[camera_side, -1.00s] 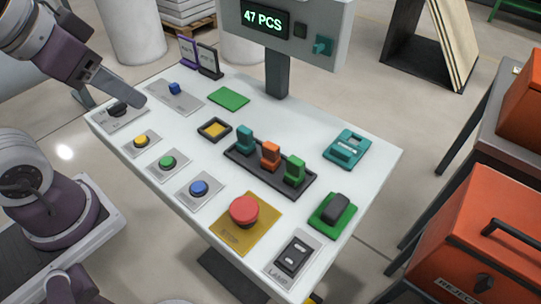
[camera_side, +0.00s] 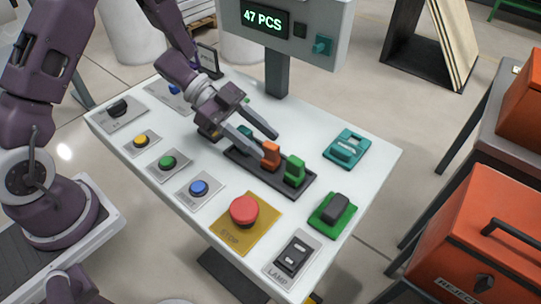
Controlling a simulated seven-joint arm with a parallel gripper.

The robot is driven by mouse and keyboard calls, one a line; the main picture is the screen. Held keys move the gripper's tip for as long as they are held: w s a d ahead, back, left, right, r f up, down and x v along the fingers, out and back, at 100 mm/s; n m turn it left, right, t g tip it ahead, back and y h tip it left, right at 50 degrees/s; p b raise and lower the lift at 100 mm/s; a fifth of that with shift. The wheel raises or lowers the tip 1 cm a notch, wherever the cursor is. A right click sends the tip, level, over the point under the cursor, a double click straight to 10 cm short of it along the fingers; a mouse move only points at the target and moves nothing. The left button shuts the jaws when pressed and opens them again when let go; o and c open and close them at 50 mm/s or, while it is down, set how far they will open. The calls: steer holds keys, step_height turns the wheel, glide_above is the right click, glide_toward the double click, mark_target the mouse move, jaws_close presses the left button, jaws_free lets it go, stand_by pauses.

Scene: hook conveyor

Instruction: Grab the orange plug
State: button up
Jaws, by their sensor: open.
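The orange plug (camera_side: 271,155) stands upright in the middle of a dark rack (camera_side: 263,176) on the white panel. A green plug (camera_side: 294,171) stands to its right in the rack. A teal plug (camera_side: 245,132) stands to its left, mostly hidden behind my gripper. My gripper (camera_side: 268,145) is open, its two fingers reaching down and right toward the orange plug. One fingertip is near its left side and the other is behind it. I cannot tell whether either finger touches it.
A red stop button (camera_side: 244,210) on a yellow plate and several smaller buttons line the front. A teal block (camera_side: 346,148) and a green base with a dark rocker (camera_side: 333,213) are on the right. A display post (camera_side: 277,75) rises at the back.

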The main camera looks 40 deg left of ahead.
mark_target(265, 143)
steer(key=x, duration=0.3)
jaws_close()
